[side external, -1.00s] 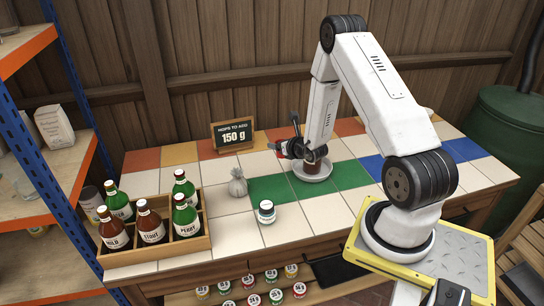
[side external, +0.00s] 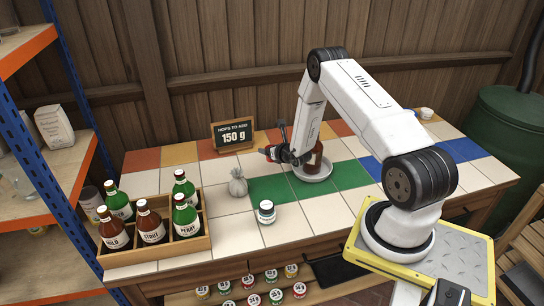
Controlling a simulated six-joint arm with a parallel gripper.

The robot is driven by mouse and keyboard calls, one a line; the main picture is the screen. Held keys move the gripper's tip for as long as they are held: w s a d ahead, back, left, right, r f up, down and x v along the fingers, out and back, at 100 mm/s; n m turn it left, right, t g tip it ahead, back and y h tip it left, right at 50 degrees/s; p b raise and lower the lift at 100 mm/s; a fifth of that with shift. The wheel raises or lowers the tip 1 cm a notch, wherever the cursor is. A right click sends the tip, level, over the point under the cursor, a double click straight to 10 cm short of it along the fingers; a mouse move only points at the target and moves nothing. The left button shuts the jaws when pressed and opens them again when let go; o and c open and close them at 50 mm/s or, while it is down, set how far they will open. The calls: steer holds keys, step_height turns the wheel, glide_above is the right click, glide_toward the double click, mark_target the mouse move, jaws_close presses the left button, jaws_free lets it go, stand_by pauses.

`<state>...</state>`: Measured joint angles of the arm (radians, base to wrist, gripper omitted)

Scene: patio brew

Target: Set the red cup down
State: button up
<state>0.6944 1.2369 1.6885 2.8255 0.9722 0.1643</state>
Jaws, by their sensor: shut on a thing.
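My gripper (side external: 275,153) is beyond the middle of the tiled bench, its dark jaws pointing left. It is shut on a small reddish thing (side external: 268,153), most likely the red cup, mostly hidden by the jaws. It seems to be held above the tiles, but the gap is hard to judge. Just right of the jaws a brown-red vessel (side external: 317,160) stands in a round pale dish (side external: 316,178) on the green tiles. My arm covers part of its top.
A wooden crate (side external: 205,243) of bottles is at the left. A sign (side external: 233,135) reading 150 g stands behind. Pale tiles at the front right are clear.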

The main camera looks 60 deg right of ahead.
steer(key=shift+w+d+f, duration=0.1)
steer(key=shift+w+f, duration=0.15)
steer(key=shift+f, duration=1.55)
steer(key=shift+f, duration=0.1)
steer(key=o, duration=1.2)
steer(key=shift+s+r, duration=0.25)
steer(key=shift+s, duration=0.05)
steer(key=shift+v, duration=5.7)
